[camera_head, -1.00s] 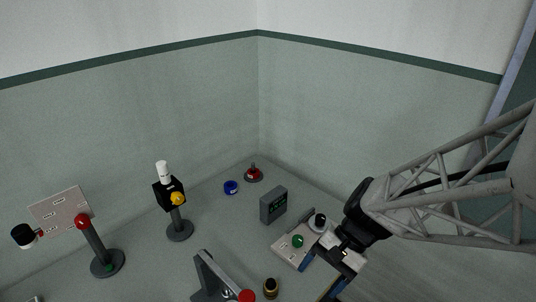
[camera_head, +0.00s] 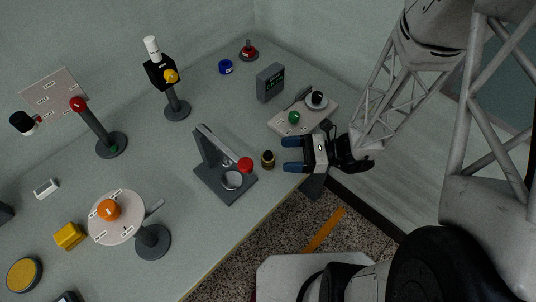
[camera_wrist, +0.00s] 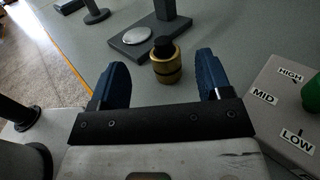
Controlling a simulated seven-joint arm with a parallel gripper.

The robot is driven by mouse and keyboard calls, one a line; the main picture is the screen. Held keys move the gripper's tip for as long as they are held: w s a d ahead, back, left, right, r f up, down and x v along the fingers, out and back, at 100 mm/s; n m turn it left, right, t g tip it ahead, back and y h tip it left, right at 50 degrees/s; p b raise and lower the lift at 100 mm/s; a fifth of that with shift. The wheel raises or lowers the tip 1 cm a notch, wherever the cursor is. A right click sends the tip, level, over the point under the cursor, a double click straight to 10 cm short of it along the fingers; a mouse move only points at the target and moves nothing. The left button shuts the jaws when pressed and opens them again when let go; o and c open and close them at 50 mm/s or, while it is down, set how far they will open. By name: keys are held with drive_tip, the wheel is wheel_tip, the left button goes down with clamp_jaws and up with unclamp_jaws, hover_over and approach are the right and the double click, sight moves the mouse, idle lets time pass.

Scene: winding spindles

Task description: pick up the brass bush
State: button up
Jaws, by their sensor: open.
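The brass bush (camera_head: 268,160) is a small upright brass cylinder with a dark band and dark top, standing on the grey table near its right edge. In the wrist view the bush (camera_wrist: 167,66) stands ahead, in the gap between my fingers as seen. My gripper (camera_head: 288,154) is open and empty, with two blue fingertips pointing left at the bush. The head view shows the bush just beyond the fingertips, not touching them. The gripper also shows in the wrist view (camera_wrist: 161,72), its fingers on either side of the bush.
A grey press-like stand (camera_head: 212,176) with a red knob (camera_head: 245,164) is close left of the bush. A labelled panel (camera_head: 285,124) with a green knob (camera_head: 294,117) lies behind my gripper. The table edge drops to a speckled floor (camera_head: 270,225) in front.

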sight(271, 153)
drive_tip(key=shift+a, duration=0.15)
idle(0.3)
drive_tip(key=shift+a, duration=1.15)
drive_tip(key=shift+a, duration=0.2)
drive_tip(key=shift+w+a+r, duration=0.1)
drive_tip(key=shift+w+a, duration=0.05)
drive_tip(key=shift+a, duration=2.25)
